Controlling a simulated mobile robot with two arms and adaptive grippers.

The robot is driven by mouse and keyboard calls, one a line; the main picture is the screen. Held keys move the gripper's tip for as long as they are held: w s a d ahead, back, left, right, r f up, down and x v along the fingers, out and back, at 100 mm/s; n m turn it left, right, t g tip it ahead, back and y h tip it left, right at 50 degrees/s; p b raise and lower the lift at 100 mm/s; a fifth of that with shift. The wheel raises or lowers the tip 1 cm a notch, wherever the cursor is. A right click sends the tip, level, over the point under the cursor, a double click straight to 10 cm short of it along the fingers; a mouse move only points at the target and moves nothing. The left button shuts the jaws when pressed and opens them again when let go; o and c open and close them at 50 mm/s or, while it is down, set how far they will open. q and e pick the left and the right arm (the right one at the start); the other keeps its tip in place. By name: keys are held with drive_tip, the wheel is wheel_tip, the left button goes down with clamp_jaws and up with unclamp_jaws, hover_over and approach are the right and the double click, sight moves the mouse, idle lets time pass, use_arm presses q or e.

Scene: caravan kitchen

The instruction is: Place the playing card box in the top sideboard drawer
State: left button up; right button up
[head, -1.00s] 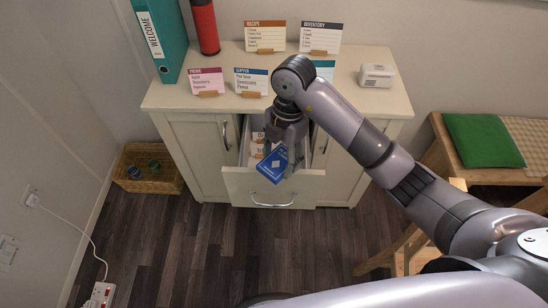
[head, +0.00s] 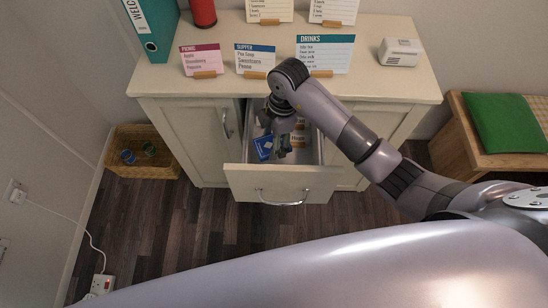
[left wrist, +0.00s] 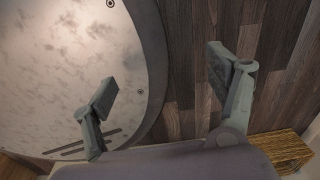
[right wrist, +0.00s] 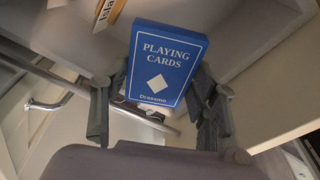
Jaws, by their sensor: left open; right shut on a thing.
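The blue playing card box (head: 263,147) is in the grip of my right gripper (head: 282,150), within the opening of the top sideboard drawer (head: 283,184). In the right wrist view the box (right wrist: 166,62) sits between the fingers, its "PLAYING CARDS" face towards the camera. Whether it touches the drawer's bottom I cannot tell. The drawer is pulled open, with white labelled cards (head: 299,138) inside, partly hidden by the gripper. My left gripper (left wrist: 162,84) is open and empty in the left wrist view, above the floor.
The sideboard top (head: 390,84) carries several label cards, a teal binder (head: 152,28), a red cylinder (head: 203,12) and a white device (head: 399,52). A wicker basket (head: 140,165) stands left on the floor. A bench with a green cushion (head: 503,124) is at the right.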

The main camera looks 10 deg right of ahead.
wheel_tip(320, 180, down, 9)
drive_tip(key=shift+r+b, duration=0.1)
drive_tip(key=shift+b, duration=0.25)
wheel_tip(320, 180, down, 3)
drive_tip(key=shift+w+r, duration=0.1)
drive_tip(key=shift+r, duration=0.1)
drive_tip(key=shift+f, duration=0.35)
use_arm(q)
drive_tip(key=shift+w+d+f, duration=0.1)
drive_tip(key=shift+w+f, duration=0.4)
drive_tip(key=shift+f, duration=0.05)
use_arm(e)
drive_tip(key=shift+f, duration=0.1)
drive_tip(key=o, duration=1.2)
